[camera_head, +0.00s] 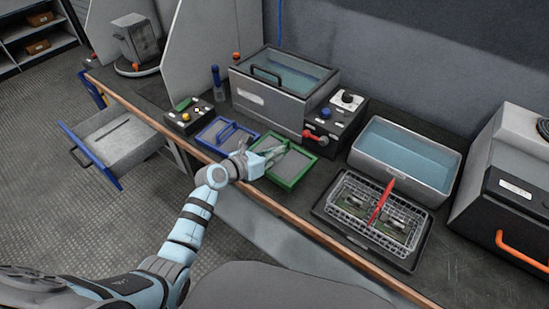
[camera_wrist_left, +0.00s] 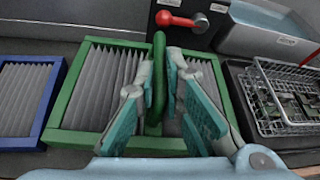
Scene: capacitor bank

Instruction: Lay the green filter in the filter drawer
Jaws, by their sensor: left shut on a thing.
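The green filter (camera_head: 290,166) lies flat on the bench in the head view, a green frame around grey pleats. In the left wrist view the green filter (camera_wrist_left: 97,86) fills the middle, with an upright green handle across it. My left gripper (camera_head: 270,155) is over the filter, and in the left wrist view its fingers (camera_wrist_left: 162,88) are shut on the handle. The filter drawer (camera_head: 120,140) stands pulled out below the bench at the left, grey inside with a blue front (camera_head: 88,155). Its visible inside looks empty. My right gripper is not in view.
A blue filter (camera_head: 228,135) lies just left of the green one. A control box with a red lever (camera_head: 318,137) stands behind. A tray with a wire basket (camera_head: 374,215) is to the right. Open floor lies left of the bench.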

